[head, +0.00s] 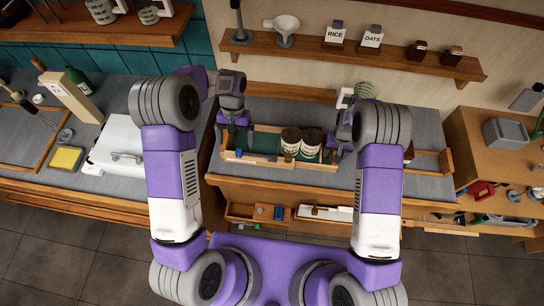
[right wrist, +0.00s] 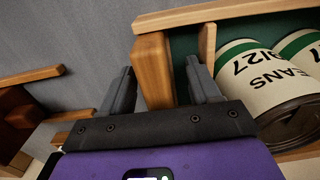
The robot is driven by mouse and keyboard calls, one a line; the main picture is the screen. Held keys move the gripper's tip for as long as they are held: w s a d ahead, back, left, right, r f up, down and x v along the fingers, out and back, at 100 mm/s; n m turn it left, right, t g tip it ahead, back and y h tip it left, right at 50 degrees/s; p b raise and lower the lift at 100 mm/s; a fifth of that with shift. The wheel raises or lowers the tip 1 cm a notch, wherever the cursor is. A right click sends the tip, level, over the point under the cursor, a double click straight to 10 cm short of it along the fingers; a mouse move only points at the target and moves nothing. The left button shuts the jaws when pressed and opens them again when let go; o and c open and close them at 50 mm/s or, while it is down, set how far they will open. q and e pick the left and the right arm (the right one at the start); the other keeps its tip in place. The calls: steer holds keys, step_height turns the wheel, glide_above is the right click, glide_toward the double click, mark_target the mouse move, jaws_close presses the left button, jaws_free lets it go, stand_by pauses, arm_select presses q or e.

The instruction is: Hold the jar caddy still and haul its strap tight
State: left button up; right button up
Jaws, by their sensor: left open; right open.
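The jar caddy (head: 262,159) is a long wooden tray with a green inside on the grey counter. Two dark-lidded jars, one left (head: 290,141) and one right (head: 311,144), stand in its right half; jars labelled "EANS 9/27" (right wrist: 252,78) show in the right wrist view. My left gripper (head: 233,130) is open at the caddy's left end. My right gripper (right wrist: 160,82) is open, its fingers on either side of a wooden end piece (right wrist: 152,66) of the caddy; contact is unclear. In the head view my right arm partly hides that end. I cannot clearly make out the strap.
Wooden structures (right wrist: 30,80) stand beside my right gripper in its wrist view. A white case (head: 118,145) and a yellow sponge (head: 66,159) lie left on the counter. An open drawer (head: 300,213) is below.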

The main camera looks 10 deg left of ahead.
steer(key=shift+r, duration=0.15)
step_height(320, 180, up, 12)
steer(key=shift+f, duration=0.1)
stand_by(0.3)
